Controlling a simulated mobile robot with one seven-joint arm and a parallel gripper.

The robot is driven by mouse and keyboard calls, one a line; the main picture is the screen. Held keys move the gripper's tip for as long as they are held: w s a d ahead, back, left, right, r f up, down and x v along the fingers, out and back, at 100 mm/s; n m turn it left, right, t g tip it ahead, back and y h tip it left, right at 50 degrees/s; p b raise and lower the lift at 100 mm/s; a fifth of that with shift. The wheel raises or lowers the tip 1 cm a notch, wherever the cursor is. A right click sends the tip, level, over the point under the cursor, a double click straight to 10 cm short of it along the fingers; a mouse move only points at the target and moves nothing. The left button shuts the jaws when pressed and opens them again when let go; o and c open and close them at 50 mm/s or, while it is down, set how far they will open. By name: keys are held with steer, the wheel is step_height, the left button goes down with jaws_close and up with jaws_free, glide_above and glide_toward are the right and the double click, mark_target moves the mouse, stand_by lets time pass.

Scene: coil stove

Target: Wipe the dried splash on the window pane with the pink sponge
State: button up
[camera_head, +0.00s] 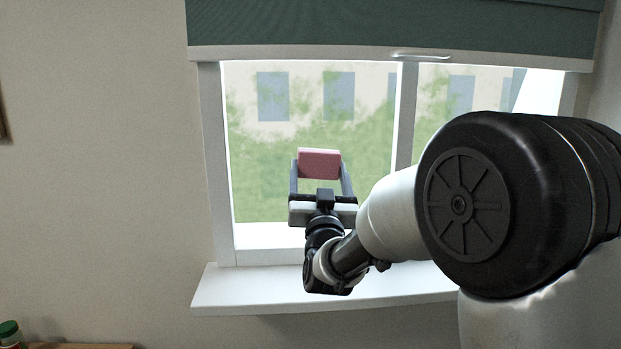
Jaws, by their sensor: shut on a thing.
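My gripper (320,172) is shut on the pink sponge (319,163), one finger on each side of it. It holds the sponge up in front of the left window pane (260,165). I cannot tell whether the sponge touches the glass. I cannot make out the dried splash on the pane; the green and pale patches there look like the view outside, and the sponge and gripper cover part of the glass.
A dark green blind (390,25) hangs over the window's top. A white mullion (404,115) stands right of the left pane. The white sill (240,292) juts out below and looks bare. A green-capped jar (9,332) is at the bottom left.

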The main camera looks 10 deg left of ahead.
mark_target(299, 173)
steer(key=shift+w+f+b, duration=0.1)
steer(key=shift+b, duration=0.4)
steer(key=shift+a, duration=0.1)
steer(key=shift+a, duration=0.1)
steer(key=shift+s+a+b, duration=0.2)
steer(key=shift+a+b, duration=0.25)
steer(key=shift+a, duration=0.5)
steer(key=shift+s+a+b, duration=0.15)
steer(key=shift+a+b, duration=0.3)
steer(key=shift+a, duration=0.5)
steer(key=shift+s, duration=0.1)
steer(key=shift+s+b, duration=0.3)
steer(key=shift+b, duration=0.25)
steer(key=shift+s+d+b, duration=0.2)
steer(key=shift+s+b, duration=0.25)
steer(key=shift+s, duration=0.4)
steer(key=shift+s+d+b, duration=0.2)
steer(key=shift+s+b, duration=0.25)
steer(key=shift+s, duration=0.35)
steer(key=shift+s+d+b, duration=0.2)
steer(key=shift+s+b, duration=0.25)
steer(key=shift+s, duration=0.4)
